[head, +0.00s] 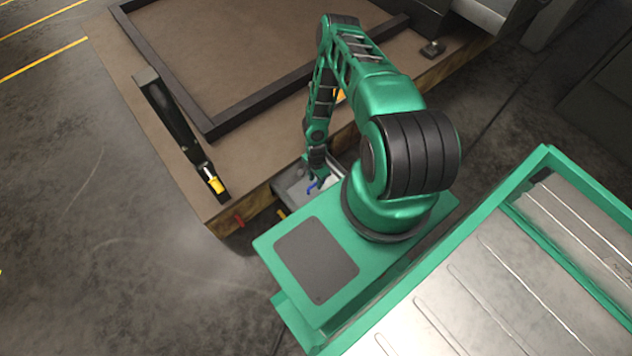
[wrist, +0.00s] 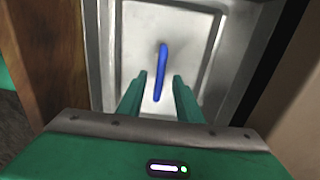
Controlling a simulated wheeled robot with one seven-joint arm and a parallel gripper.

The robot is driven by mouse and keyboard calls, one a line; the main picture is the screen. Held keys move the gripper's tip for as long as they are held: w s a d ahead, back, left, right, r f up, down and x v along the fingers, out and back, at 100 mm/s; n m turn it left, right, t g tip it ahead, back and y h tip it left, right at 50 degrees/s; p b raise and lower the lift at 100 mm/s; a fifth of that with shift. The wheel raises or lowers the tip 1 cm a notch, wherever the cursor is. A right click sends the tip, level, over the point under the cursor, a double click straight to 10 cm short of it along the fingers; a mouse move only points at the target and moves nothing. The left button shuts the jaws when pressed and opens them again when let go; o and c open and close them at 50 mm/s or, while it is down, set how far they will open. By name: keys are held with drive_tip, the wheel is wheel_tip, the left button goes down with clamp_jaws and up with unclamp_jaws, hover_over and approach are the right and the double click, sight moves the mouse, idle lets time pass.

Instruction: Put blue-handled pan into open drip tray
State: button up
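The blue-handled pan (wrist: 190,42) is a pale, flat, square-edged piece with a blue bar handle in the wrist view; its handle also shows in the head view (head: 313,187). Around it is the grey metal rim of what looks like the open drip tray (wrist: 95,50), also seen at the platform's side in the head view (head: 287,186). My gripper (wrist: 160,78) is open. Its two green fingers stand on either side of the handle, with a visible gap on each side. I cannot tell whether the pan rests on the tray floor. My arm hides part of the tray in the head view.
A brown platform (head: 170,130) with a raised dark frame (head: 255,100) stands beside the tray. Brown walls (wrist: 50,55) flank the tray closely. The floor at left is clear.

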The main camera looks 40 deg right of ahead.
wheel_tip(320, 180, up, 9)
drive_tip(key=shift+r, duration=0.2)
idle(0.3)
drive_tip(key=w+d+r+n+h, duration=0.1)
drive_tip(key=w+d+r+n, duration=0.15)
drive_tip(key=r, duration=0.65)
drive_tip(key=w+d+r+n, duration=0.15)
drive_tip(key=d+r, duration=0.25)
drive_tip(key=r, duration=0.6)
drive_tip(key=w+d+r+n+h, duration=0.1)
drive_tip(key=w+d+r, duration=0.15)
drive_tip(key=r, duration=0.65)
drive_tip(key=s+r+n, duration=0.1)
drive_tip(key=s+r, duration=0.2)
drive_tip(key=r, duration=0.8)
drive_tip(key=s+r+n, duration=0.1)
drive_tip(key=s+r, duration=0.1)
drive_tip(key=r, duration=0.8)
drive_tip(key=s+a+r+n+y, duration=0.1)
drive_tip(key=s+a+r, duration=0.3)
drive_tip(key=s+r, duration=0.5)
drive_tip(key=s+a+r+n+y, duration=0.1)
drive_tip(key=s+a+r+n, duration=0.2)
drive_tip(key=s+r, duration=0.6)
drive_tip(key=s+a, duration=0.1)
drive_tip(key=s, duration=0.2)
drive_tip(key=shift+s+a, duration=0.2)
drive_tip(key=shift+a, duration=0.15)
drive_tip(key=shift+r, duration=0.1)
